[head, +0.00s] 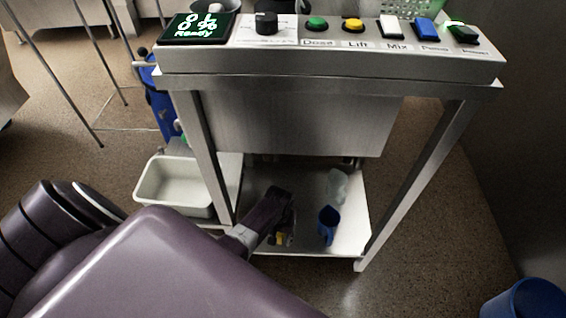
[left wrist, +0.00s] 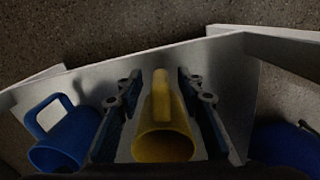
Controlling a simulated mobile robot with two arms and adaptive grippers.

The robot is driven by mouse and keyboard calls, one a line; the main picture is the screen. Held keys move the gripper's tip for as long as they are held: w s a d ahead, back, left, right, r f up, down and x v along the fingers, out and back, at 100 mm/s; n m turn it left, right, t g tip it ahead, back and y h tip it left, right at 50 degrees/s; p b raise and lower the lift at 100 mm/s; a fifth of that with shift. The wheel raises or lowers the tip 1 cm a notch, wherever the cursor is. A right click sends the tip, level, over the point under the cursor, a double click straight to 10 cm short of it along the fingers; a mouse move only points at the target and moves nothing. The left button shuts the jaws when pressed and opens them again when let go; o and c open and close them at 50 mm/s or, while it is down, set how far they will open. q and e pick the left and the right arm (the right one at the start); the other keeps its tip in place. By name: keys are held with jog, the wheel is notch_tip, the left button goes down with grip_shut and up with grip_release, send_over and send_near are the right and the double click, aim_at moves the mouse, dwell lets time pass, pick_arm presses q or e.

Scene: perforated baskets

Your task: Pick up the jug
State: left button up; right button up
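A yellow jug (left wrist: 163,140) lies between the fingers of my left gripper (left wrist: 160,82) in the left wrist view, with its handle upward between the two fingertips. Gaps show on both sides, so the fingers are open around it. In the head view my left gripper (head: 284,222) reaches down to the low steel shelf, and only a bit of the yellow jug (head: 281,239) shows below it. A blue jug (head: 328,226) stands to the right, and also shows at the left in the left wrist view (left wrist: 66,139). My right gripper is not in view.
The low shelf (head: 349,240) lies between the legs of a steel machine with a button panel (head: 330,60) above. A translucent jug (head: 338,186) stands farther back. A white tub (head: 176,186) is at the left. A blue bin (head: 525,300) is at the lower right.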

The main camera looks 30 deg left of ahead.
pick_arm(q)
grip_shut()
jog(key=shift+r, duration=0.15)
dwell(0.4)
